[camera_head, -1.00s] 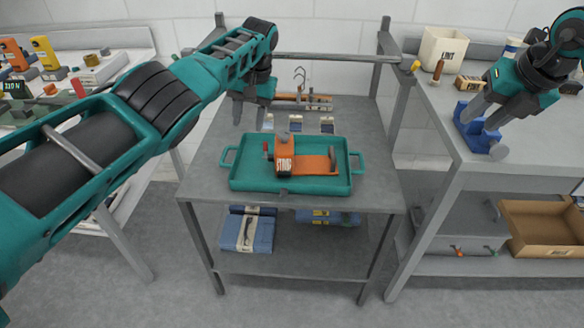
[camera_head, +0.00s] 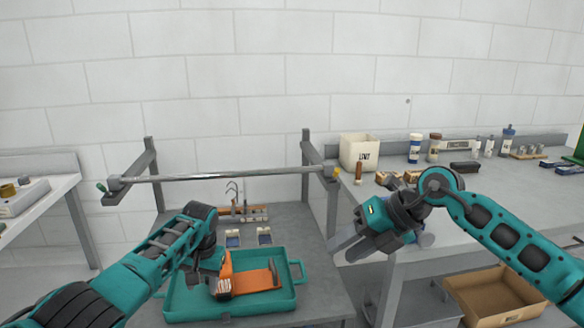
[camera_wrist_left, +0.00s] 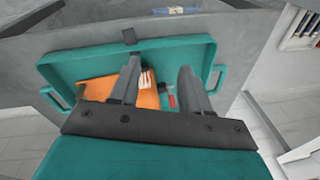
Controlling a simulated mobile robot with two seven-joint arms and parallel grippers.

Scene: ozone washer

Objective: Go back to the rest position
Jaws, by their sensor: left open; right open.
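My left gripper (camera_wrist_left: 158,85) is open in the left wrist view, its two fingers apart and pointing over the teal tray. In the head view my left arm comes in from the left, and its fingers are mostly hidden behind the wrist above the tray. The teal tray (camera_head: 232,307) sits on the grey middle table. An orange tool (camera_head: 250,280) with a white label lies in it; it also shows in the left wrist view (camera_wrist_left: 95,88), partly behind a finger. I cannot see it held. My right gripper (camera_head: 340,242) is open and empty, at the left edge of the right table.
Small labelled items and a rack (camera_head: 243,213) stand behind the tray. A white bin (camera_head: 358,152) and several bottles stand on the right table. A cardboard box (camera_head: 495,295) is below it.

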